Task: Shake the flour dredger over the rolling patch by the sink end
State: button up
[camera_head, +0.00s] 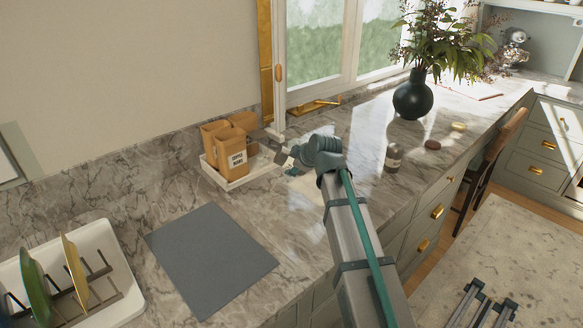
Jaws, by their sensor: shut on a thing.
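My gripper (284,157) reaches in from the lower right and is above the counter, at the right side of a white tray (235,182). It is shut on a small grey thing (268,139); I cannot tell for sure whether this is the flour dredger. The arm's wrist hides part of this spot. A dark grey rectangular mat (210,260) lies flat and bare at front left. A small grey shaker-like jar (394,156) stands upright right of my arm.
Tan bags (230,148), one labelled coffee beans, stand in the white tray. A dish rack (95,285) with plates is at lower left. A dark vase (413,96) with branches stands at back right.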

jog(key=w+d+b, duration=0.3)
jog(key=w+d, duration=0.7)
jog(key=d, duration=0.2)
jog(key=shift+w+a+b, duration=0.5)
jog(key=shift+w+a, duration=1.65)
jog(key=shift+w, duration=0.05)
jog(key=s+a+p, duration=0.1)
jog(key=s+a, duration=1)
jog(key=a, duration=0.2)
jog(key=shift+s, duration=0.25)
jog(key=shift+r+p, duration=1.3)
jog(key=shift+r, duration=1.25)
